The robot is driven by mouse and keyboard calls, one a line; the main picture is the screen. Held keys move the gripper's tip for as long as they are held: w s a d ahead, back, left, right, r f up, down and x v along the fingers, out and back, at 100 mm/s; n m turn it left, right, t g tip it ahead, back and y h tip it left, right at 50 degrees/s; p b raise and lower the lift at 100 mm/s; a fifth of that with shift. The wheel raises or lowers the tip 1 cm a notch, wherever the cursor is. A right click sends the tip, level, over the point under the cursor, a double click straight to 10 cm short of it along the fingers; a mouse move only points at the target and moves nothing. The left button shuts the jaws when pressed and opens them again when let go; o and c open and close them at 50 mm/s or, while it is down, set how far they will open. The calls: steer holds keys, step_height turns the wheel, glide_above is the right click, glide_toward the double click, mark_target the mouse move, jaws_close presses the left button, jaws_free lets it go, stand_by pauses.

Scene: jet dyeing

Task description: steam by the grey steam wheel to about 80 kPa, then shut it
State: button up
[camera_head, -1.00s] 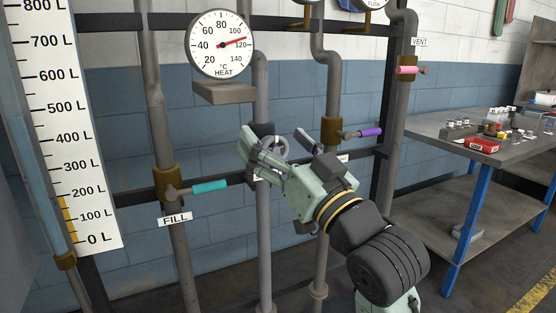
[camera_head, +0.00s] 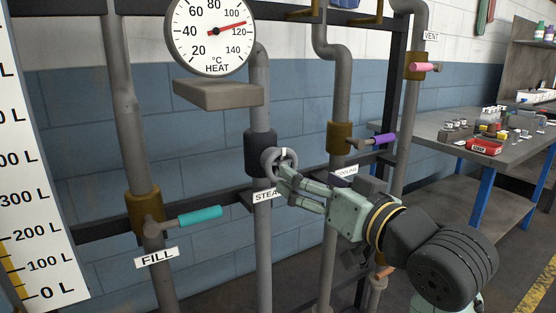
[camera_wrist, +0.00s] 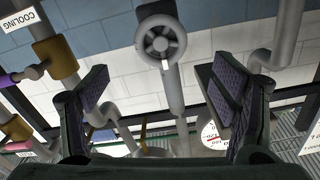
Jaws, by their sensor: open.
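The grey steam wheel (camera_head: 270,161) sits on a dark valve body (camera_head: 261,143) on the grey steam pipe, above a partly covered STEAM label (camera_head: 264,197). In the wrist view the wheel (camera_wrist: 160,43) faces me, spoked, with a small white mark on its rim. My gripper (camera_head: 289,187) is close to the wheel, at its lower right in the head view. In the wrist view my gripper (camera_wrist: 158,82) is open, with the wheel beyond the fingertips and nothing between them. Contact with the wheel cannot be told. I see no readable kPa dial.
The cyan FILL handle (camera_head: 200,216) is left of the wheel; the purple handle (camera_head: 377,140) and pink VENT handle (camera_head: 425,67) are right. A table (camera_head: 440,130) stands farther right.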

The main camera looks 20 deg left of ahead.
mark_target(283, 163)
steer(key=p+x, duration=0.1)
steer(key=x, duration=0.8)
steer(key=shift+w+a, duration=0.2)
steer(key=shift+a, duration=0.05)
steer(key=shift+c, duration=0.6)
steer(key=c, duration=1)
